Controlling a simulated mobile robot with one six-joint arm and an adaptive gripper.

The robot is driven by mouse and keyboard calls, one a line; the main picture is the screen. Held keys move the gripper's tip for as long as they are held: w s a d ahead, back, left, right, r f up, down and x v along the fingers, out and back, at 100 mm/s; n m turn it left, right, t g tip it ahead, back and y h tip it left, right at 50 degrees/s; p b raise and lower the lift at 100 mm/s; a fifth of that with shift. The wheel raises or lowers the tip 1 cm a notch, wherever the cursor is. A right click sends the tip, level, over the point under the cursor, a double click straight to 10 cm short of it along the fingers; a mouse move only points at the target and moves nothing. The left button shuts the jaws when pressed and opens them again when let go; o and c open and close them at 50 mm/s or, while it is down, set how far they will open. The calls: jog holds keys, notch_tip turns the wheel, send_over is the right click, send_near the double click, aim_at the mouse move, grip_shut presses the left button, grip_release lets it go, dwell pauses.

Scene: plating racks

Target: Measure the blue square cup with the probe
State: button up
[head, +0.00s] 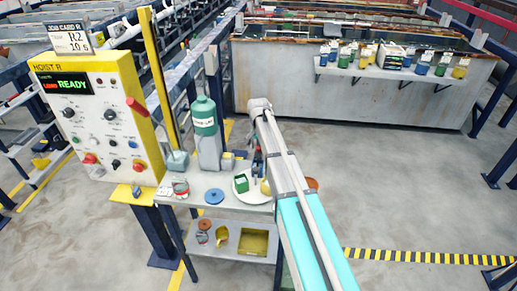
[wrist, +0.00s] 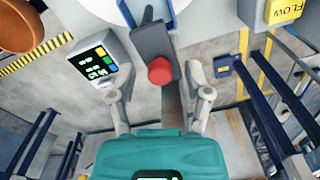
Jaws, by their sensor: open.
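A dark grey holder (wrist: 152,42) with a red-tipped piece (wrist: 160,71), which looks like the probe, stands at the top middle of the wrist view. A meter with a lit screen (wrist: 98,62) is left of it. My gripper (wrist: 157,90) is open, with one finger on each side of the red tip; I cannot tell whether they touch it. In the head view it is mostly hidden by my arm above the small table (head: 200,184). Several small cups stand on the tank shelf, among them blue ones (head: 421,68) at the right and left (head: 324,59); their shape is too small to tell.
The small table also holds a teal-topped bottle (head: 204,115), a blue disc (head: 214,196) and a green block-like cup (head: 241,184) on a white plate. The yellow hoist panel (head: 100,118) stands left. The tank (head: 290,85) is behind; open floor lies right.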

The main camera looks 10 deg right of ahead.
grip_shut()
jog(key=shift+r, duration=0.15)
notch_tip(320, 180, up, 4)
jog(key=p, duration=0.4)
jog(key=shift+r+p, duration=0.2)
jog(key=shift+p, duration=0.15)
jog(key=shift+w, duration=0.1)
grip_release()
jog(key=shift+r, duration=0.1)
jog(key=shift+f, duration=0.2)
